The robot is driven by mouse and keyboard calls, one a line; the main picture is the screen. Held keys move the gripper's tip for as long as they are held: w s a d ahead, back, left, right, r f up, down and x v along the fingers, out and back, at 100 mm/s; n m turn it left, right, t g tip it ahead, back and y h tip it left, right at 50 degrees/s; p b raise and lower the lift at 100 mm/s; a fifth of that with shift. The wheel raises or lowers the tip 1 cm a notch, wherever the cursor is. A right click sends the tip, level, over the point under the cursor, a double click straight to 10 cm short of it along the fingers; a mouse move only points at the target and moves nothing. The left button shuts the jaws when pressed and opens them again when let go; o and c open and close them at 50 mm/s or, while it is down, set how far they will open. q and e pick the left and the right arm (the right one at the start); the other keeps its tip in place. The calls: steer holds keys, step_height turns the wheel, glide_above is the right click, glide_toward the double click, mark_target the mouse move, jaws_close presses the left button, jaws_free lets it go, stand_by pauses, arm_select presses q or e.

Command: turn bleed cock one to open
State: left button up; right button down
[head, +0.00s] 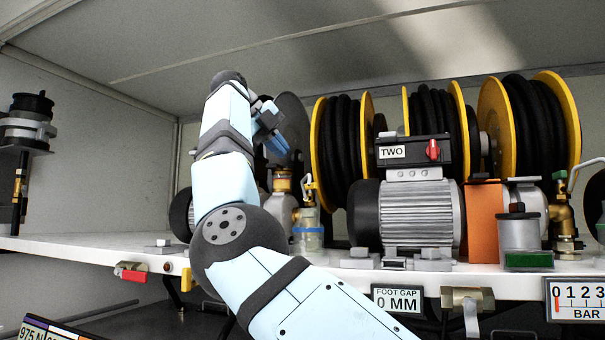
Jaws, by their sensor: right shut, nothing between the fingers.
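No cock in the head view carries a readable "one" label, so I cannot tell which is bleed cock one. A small cock with a red handle (131,271) sits on the shelf's front edge at the left. Another cock (467,298) with a pale, hanging lever is on the front edge at the right. My right gripper (275,138) is shut and empty, high above the shelf and partly hidden by its own arm. My left gripper is out of view.
Hose reels (545,115) with yellow rims stand along the back. A grey motor (420,215) sits under a box marked TWO (412,151). An orange block (483,220) stands to its right. The white shelf (90,246) is largely bare at the left.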

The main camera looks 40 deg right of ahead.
mark_target(311, 187)
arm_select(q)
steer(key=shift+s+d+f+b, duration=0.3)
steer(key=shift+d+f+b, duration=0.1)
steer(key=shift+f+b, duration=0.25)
arm_select(e)
steer(key=x, duration=0.9)
steer(key=shift+f, duration=0.35)
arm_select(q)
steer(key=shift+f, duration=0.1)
arm_select(e)
steer(key=shift+s+a, duration=0.1)
steer(key=shift+a, duration=0.05)
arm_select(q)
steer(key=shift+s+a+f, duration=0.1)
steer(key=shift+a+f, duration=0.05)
